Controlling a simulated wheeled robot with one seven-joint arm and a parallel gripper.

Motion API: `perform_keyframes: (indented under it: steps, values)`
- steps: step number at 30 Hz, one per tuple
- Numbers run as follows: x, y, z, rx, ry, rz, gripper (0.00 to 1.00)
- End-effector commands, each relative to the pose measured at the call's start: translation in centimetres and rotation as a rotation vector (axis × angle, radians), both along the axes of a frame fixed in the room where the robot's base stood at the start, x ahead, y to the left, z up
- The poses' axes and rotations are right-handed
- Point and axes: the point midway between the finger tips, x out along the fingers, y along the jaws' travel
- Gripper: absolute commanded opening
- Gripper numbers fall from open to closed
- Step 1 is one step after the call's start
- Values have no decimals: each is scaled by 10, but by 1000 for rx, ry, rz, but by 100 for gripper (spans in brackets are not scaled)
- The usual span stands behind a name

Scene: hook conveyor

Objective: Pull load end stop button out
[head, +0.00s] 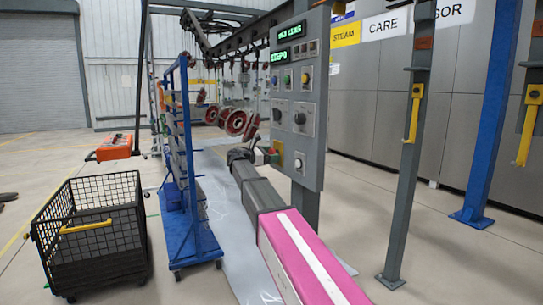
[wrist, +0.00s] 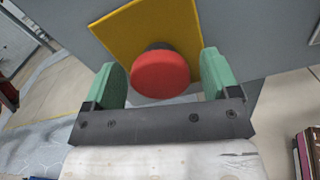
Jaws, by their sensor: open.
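The load end stop button (wrist: 160,74) is a red mushroom head on a dark stem, set on a yellow plate (wrist: 150,24). In the head view the yellow plate (head: 278,148) shows at the lower left of the grey control panel (head: 313,150), and my arm's end partly hides the button. My gripper (wrist: 162,68) has two green fingers, spread open, one on each side of the red head. Gaps show between both fingers and the button. My gripper also shows in the head view (head: 265,156), close to the panel.
The panel carries green displays, other buttons and knobs. A blue wheeled rack (head: 187,240) and a black mesh cart (head: 88,262) stand to the left. Reddish wheel-shaped parts (head: 235,122) hang from the overhead conveyor behind. A grey post (head: 405,180) stands to the right.

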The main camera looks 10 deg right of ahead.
Motion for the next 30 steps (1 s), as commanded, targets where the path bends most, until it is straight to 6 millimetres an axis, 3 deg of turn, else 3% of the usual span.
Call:
perform_keyframes:
  steps: [8, 11, 15, 29, 30]
  values:
    - [1, -2, 0, 0, 0, 0, 82]
    - [1, -2, 0, 0, 0, 0, 55]
    - [1, -2, 0, 0, 0, 0, 13]
    - [-4, 12, 0, 0, 0, 0, 13]
    - [-4, 12, 0, 0, 0, 0, 62]
